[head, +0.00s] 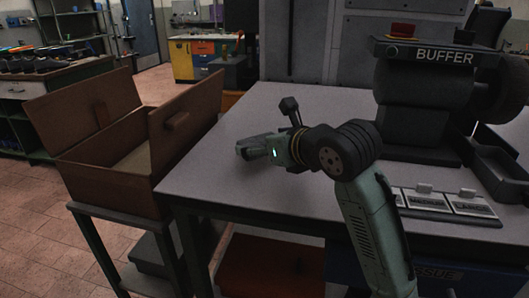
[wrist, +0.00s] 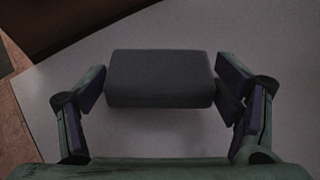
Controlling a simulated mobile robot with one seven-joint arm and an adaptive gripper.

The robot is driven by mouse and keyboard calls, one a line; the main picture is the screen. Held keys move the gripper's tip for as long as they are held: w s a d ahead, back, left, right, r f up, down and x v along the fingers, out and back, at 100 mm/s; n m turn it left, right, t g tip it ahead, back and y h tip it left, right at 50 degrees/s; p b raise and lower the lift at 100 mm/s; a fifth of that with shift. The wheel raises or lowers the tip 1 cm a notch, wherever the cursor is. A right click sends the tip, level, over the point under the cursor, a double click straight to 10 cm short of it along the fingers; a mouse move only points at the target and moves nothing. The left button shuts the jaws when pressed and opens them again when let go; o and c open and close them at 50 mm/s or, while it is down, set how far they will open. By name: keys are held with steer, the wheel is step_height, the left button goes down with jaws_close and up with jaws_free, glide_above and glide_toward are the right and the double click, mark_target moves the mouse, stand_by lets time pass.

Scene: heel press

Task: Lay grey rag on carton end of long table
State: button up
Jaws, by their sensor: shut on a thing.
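The grey rag (wrist: 160,78) shows in the wrist view as a dark grey, block-like folded bundle between my two fingers. My gripper (wrist: 160,84) is shut on it, with a finger at each short side. In the head view my gripper (head: 243,150) is low over the left part of the long table (head: 225,185); the rag can hardly be told from the fingers there. I cannot tell whether the rag touches the tabletop. The brown carton (head: 115,165), with open flaps, stands on a separate low stand just beyond the table's left edge.
A buffer machine (head: 425,90) stands at the table's back right. Labelled trays (head: 445,202) lie at the right front, beside a dark bin (head: 497,172). The tabletop around my gripper is clear, and its left edge is near the carton.

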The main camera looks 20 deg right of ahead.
mark_target(265, 169)
step_height(265, 169, down, 3)
steer(key=shift+p, duration=0.45)
steer(key=shift+f, duration=0.25)
steer(key=shift+f+b, duration=0.25)
steer(key=shift+b, duration=0.1)
steer(key=o, duration=1)
steer(key=shift+r, duration=0.1)
steer(key=shift+r+p, duration=0.15)
steer(key=shift+p, duration=0.15)
steer(key=b+v, duration=0.2)
steer(key=v, duration=1)
